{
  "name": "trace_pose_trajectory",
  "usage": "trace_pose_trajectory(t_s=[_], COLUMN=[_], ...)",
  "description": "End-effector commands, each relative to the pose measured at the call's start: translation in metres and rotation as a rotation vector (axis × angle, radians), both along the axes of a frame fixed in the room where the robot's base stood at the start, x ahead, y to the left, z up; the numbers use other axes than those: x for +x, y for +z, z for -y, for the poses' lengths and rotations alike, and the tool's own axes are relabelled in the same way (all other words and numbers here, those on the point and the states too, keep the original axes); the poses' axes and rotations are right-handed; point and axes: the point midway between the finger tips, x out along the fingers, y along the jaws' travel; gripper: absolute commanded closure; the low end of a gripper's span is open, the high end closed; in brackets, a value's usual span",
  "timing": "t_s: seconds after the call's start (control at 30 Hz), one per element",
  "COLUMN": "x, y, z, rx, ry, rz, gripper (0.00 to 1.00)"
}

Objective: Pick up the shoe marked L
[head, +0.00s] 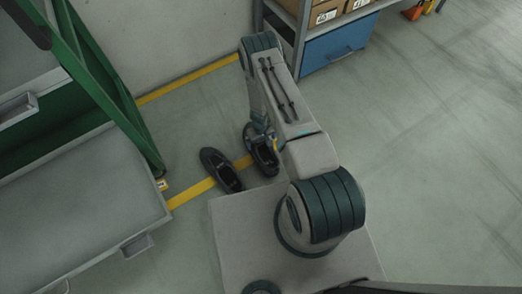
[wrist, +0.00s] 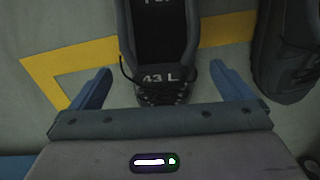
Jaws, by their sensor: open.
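The shoe marked L (wrist: 160,48) is dark, with "43 L" in white on its tongue and laces below that. It lies on the floor between the two spread fingers of my gripper (wrist: 160,70), with gaps on both sides. My gripper is open and empty; its body hides the near end of the shoe. In the head view this shoe (head: 265,158) is the right one of two, partly covered by the end of my arm. The other dark shoe (head: 221,169) lies to its left, and at the right edge of the wrist view (wrist: 288,50); no mark is readable on it.
A yellow floor line (head: 189,193) passes by the shoes. A green-framed rack with a grey tray (head: 80,208) stands at the left. A shelf with boxes and a blue drawer (head: 338,44) is at the top.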

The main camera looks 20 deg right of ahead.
Motion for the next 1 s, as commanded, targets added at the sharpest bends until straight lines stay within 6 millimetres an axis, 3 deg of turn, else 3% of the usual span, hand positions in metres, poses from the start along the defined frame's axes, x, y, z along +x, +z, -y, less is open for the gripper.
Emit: trace_pose_trajectory(t_s=[0.17, 0.43, 0.77, 0.93, 1.0], x=[0.001, 0.004, 0.004, 0.004, 0.004], y=[-0.014, -0.052, -0.057, -0.057, -0.056], z=[0.000, -0.001, -0.001, -0.001, -0.001], rx=[0.000, 0.000, 0.000, 0.000, 0.000], ry=[-0.001, -0.001, 0.000, 0.000, 0.000], rz=[0.000, -0.001, 0.000, 0.000, 0.001], gripper=[0.00, 0.00, 0.00, 0.47, 0.48])
